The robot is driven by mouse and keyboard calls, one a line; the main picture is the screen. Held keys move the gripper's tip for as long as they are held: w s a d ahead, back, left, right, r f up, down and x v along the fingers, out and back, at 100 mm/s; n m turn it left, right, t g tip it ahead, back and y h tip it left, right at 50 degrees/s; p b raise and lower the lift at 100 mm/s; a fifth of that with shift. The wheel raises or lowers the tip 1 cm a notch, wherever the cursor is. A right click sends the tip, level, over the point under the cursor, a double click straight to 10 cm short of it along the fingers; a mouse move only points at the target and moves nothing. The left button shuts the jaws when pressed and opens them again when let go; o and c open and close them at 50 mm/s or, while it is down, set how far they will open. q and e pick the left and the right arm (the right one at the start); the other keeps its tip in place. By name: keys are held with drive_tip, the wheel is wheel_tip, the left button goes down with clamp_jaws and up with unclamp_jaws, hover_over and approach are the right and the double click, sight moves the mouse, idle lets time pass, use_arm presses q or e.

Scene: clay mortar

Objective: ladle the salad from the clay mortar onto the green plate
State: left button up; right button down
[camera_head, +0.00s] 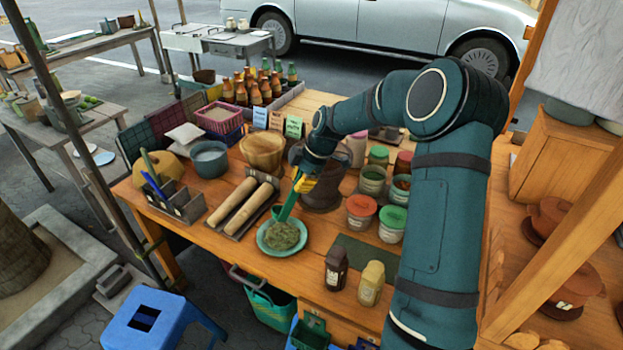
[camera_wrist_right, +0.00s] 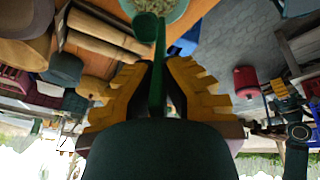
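The clay mortar (camera_head: 321,194) is a dark brown pot near the table's middle, partly hidden behind my right forearm. The green plate (camera_head: 262,247) lies near the table's front edge with a mound of green salad (camera_head: 283,236) on it. My right gripper (camera_head: 304,183), with yellow fingers, is shut on the handle of a green ladle (camera_head: 287,207). The ladle slopes down to the plate, its bowl at or just over the salad. The right wrist view shows the handle between the fingers (camera_wrist_right: 158,82) and the ladle bowl by the plate (camera_wrist_right: 178,12). My left gripper is not in view.
Two wooden rolling pins (camera_head: 248,207) lie on a tray left of the plate. A wooden bowl (camera_head: 262,152) stands behind. Jars with red and green lids (camera_head: 361,210) stand to the right, with two small bottles (camera_head: 371,284) in front. A blue stool (camera_head: 150,320) is below.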

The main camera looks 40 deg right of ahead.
drive_tip(key=shift+w+a+r+h+p, duration=0.15)
drive_tip(key=shift+a+r+h+p, duration=0.1)
drive_tip(key=shift+a, duration=0.25)
drive_tip(key=shift+w+a+r+h+p, duration=0.15)
drive_tip(key=shift+a+r+h, duration=0.1)
drive_tip(key=shift+a, duration=0.2)
drive_tip(key=shift+w+a+r+g+h+p, duration=0.15)
drive_tip(key=shift+w+a+g+h, duration=0.1)
drive_tip(key=shift+a+h, duration=0.25)
drive_tip(key=shift+w+a+r+g+h+p, duration=0.1)
drive_tip(key=shift+w+a+g+h, duration=0.1)
drive_tip(key=shift+a+g+h, duration=0.25)
drive_tip(key=shift+w+a+r+g+h+p, duration=0.1)
drive_tip(key=shift+w+a+h+p, duration=0.1)
drive_tip(key=shift+a+h, duration=0.25)
drive_tip(key=shift+a, duration=0.1)
drive_tip(key=shift+a, duration=0.1)
